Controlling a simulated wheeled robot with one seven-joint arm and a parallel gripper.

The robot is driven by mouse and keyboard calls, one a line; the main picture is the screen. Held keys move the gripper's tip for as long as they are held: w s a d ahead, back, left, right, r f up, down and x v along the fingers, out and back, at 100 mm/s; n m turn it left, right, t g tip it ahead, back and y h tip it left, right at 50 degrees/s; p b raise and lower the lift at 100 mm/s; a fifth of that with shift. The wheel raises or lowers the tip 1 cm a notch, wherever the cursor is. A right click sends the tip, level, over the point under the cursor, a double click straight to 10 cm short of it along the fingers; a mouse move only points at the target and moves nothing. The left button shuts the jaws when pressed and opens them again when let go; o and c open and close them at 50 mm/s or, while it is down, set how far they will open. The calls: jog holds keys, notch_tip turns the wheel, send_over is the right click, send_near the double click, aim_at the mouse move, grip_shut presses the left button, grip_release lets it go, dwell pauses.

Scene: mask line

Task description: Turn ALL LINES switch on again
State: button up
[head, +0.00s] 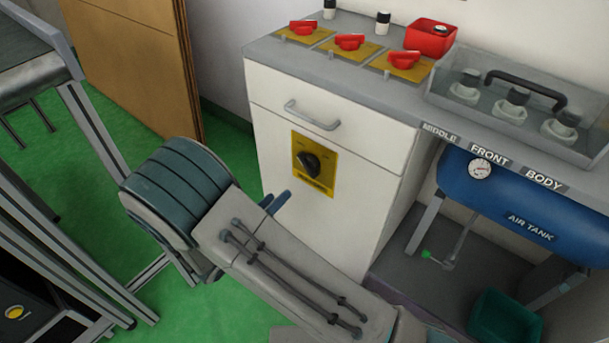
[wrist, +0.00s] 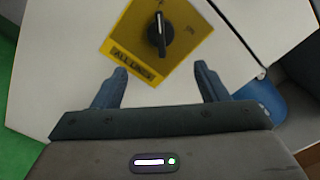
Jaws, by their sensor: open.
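The ALL LINES switch (head: 312,164) is a black rotary knob on a yellow plate on the front of the white cabinet. In the wrist view the knob (wrist: 159,34) stands near the top centre, its white pointer line towards the picture's top, with the plate's label (wrist: 133,62) below it. My gripper (wrist: 160,80) is open and empty, its two blue fingers spread below the knob and apart from it. In the head view my gripper (head: 281,201) is mostly hidden behind my arm; a blue finger shows just left of and below the plate.
The white cabinet (head: 270,125) has a drawer handle (head: 311,117) above the switch. Three red switches on yellow plates (head: 349,41) and a red box (head: 431,37) sit on top. A blue air tank (head: 525,205) is at right, a metal frame (head: 75,225) at left. Green floor lies between.

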aim_at(306, 170)
jog(key=b+x, duration=0.3)
jog(key=x, duration=0.9)
jog(key=shift+d, duration=0.15)
jog(key=c, duration=1)
